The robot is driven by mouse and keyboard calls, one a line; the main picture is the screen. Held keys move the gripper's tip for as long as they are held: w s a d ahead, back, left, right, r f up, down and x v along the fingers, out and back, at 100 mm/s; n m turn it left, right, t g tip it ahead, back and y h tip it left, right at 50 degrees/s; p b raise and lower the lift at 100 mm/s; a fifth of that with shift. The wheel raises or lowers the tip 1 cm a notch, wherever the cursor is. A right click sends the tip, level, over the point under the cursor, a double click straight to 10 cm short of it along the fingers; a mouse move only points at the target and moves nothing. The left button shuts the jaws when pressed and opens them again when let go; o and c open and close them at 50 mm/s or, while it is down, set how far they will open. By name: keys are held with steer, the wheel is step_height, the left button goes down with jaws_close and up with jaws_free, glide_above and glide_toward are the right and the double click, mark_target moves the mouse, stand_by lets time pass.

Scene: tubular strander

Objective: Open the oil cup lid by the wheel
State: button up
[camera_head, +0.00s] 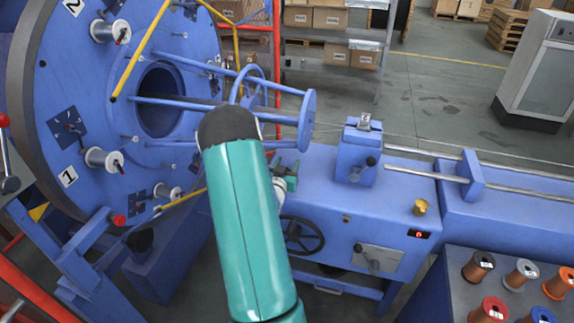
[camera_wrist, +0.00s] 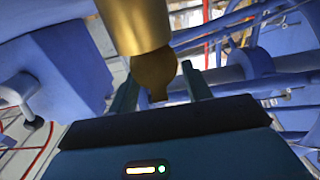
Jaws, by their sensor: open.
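In the wrist view a brass oil cup (camera_wrist: 132,22) fills the top centre, with its rounded brass lid (camera_wrist: 154,70) and small tab toward my palm. My gripper (camera_wrist: 160,85) is open, its teal fingers on either side of the lid. I cannot tell whether either finger touches it. In the head view my gripper (camera_head: 286,181) is partly hidden behind my arm, above the spoked wheel (camera_head: 303,235). The cup at my fingers is not visible there. Another brass cup (camera_head: 420,207) stands farther right on the blue bench, apart from my gripper.
The large blue strander disc (camera_head: 110,110) and its rods stand left of my arm. A blue block with a dark knob (camera_head: 360,152) stands on the bench (camera_head: 330,200). A spool table (camera_head: 455,270) is at lower right. Open floor lies behind the bench.

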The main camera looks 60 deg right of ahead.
steer(key=c, duration=0.7)
steer(key=shift+d+r, duration=0.1)
steer(key=shift+d+r+y, duration=0.1)
steer(key=shift+d+y, duration=0.1)
steer(key=shift+y, duration=0.5)
steer(key=shift+w+d+g+y, duration=0.1)
steer(key=shift+d+g+y, duration=0.2)
steer(key=shift+y, duration=0.5)
steer(key=shift+w+d+g+y, duration=0.1)
steer(key=shift+d+y, duration=0.25)
steer(key=shift+y, duration=0.45)
